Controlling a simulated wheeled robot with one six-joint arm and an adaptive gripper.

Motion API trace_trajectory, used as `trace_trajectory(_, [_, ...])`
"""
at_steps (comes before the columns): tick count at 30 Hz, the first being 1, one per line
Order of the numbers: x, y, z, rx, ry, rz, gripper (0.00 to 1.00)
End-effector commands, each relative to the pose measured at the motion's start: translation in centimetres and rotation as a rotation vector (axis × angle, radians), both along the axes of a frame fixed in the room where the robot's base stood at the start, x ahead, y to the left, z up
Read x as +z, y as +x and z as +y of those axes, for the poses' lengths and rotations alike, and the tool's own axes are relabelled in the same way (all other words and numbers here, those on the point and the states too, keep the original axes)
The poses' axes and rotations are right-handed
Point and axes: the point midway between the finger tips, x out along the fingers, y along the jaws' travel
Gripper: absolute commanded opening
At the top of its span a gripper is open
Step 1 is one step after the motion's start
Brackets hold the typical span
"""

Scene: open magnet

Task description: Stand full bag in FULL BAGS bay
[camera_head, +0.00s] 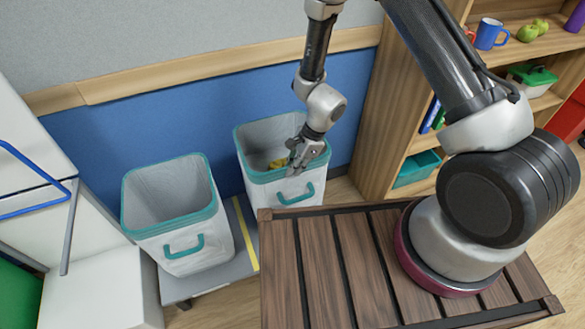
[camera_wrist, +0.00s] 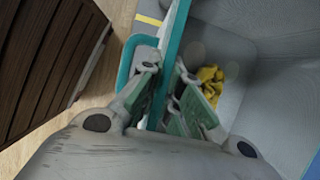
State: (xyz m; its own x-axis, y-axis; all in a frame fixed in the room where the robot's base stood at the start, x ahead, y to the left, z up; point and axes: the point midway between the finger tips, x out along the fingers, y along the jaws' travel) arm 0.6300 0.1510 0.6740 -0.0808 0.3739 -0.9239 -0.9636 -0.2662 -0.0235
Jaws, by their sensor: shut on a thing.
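A grey-white bag (camera_head: 259,194) with a teal rim and handle stands upright against the blue wall panel, with a crumpled yellow item (camera_head: 278,164) in it. My gripper (camera_head: 299,163) is shut on this bag's front rim. In the wrist view, the fingers (camera_wrist: 166,88) straddle the teal rim, one inside and one outside, and the yellow item (camera_wrist: 210,84) lies inside on the right. A second, similar bag (camera_head: 180,245) stands to the left and looks empty. The right bag's base is hidden behind my deck. No FULL BAGS label is readable.
The left bag stands on a grey platform (camera_head: 222,278) with a yellow stripe (camera_head: 243,235) between the bags. A wooden shelf unit (camera_head: 374,150) rises close to the right. White cabinets and a blue rail (camera_head: 35,210) stand at the left.

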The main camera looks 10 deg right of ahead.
Motion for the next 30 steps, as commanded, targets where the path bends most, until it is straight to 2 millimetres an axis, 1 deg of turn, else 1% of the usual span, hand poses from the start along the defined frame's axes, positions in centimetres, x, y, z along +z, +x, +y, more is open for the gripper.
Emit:
trace_trajectory(4, [-1.0,0.1,0.1,0.001,0.001,-0.001,0.0])
trace_trajectory(9, [-3.3,0.0,0.0,0.0,0.002,0.001,0.0])
trace_trajectory(12, [-4.3,0.1,0.1,0.002,0.002,-0.001,0.0])
trace_trajectory(15, [-4.7,0.1,0.1,0.002,0.003,-0.002,0.0])
trace_trajectory(25, [-4.9,0.1,0.1,0.002,0.002,-0.001,0.0])
trace_trajectory(27, [-5.0,0.0,0.0,0.001,0.001,0.001,0.15])
trace_trajectory(29, [-5.0,0.0,0.0,0.002,0.001,0.0,0.26])
trace_trajectory(30, [-5.0,0.0,0.0,0.002,0.001,0.0,0.28])
